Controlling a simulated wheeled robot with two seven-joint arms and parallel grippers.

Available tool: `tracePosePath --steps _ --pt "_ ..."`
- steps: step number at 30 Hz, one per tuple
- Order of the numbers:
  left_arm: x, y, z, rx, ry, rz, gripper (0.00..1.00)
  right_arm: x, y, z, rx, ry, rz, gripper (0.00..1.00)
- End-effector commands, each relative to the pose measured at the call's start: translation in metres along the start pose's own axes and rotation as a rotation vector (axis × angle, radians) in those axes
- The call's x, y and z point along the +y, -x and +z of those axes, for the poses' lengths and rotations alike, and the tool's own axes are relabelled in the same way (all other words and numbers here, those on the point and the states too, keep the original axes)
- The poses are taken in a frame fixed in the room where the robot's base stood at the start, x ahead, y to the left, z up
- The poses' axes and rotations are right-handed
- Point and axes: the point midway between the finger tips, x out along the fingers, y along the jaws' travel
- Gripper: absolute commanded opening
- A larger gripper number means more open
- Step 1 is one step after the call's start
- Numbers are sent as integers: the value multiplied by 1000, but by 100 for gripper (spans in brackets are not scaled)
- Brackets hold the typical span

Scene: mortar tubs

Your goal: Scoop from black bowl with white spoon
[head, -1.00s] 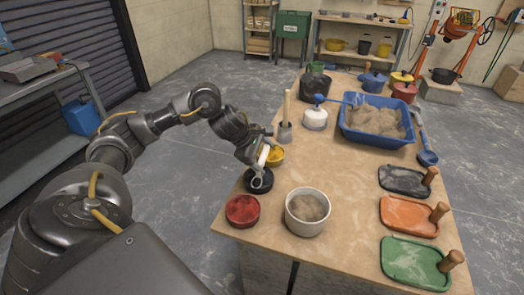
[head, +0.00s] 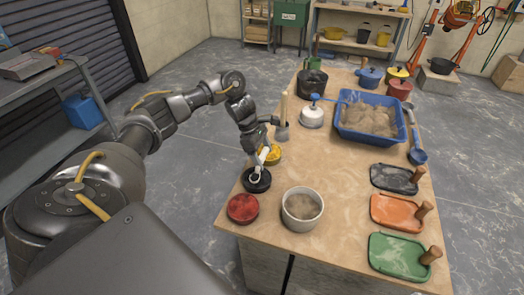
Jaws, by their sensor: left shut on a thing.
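The black bowl (head: 266,184) stands near the left edge of the wooden table, between the red bowl (head: 242,208) and the yellow bowl (head: 272,155). My left gripper (head: 259,154) is above the black bowl, shut on the white spoon (head: 261,161). The spoon points down, with its lower end in or just over the black bowl. Whether the spoon's tip touches the contents is too small to tell. My right gripper is not in view.
A white tub (head: 302,209) of grey-brown material stands right of the bowls. A trowel-like tool (head: 283,130) stands upright behind. A blue tray (head: 370,133) of sand is at the back. Black, orange and green floats (head: 398,256) line the right edge. The table's middle is clear.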

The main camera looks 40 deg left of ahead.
Motion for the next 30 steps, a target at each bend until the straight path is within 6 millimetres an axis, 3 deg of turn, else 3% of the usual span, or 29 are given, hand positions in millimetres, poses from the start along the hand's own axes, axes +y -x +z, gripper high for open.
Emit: tracePosePath --steps 13,30 --pt "0 29 12 0 17 -39 27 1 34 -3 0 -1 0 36" --pt "0 34 14 0 22 -53 27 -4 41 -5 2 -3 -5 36"
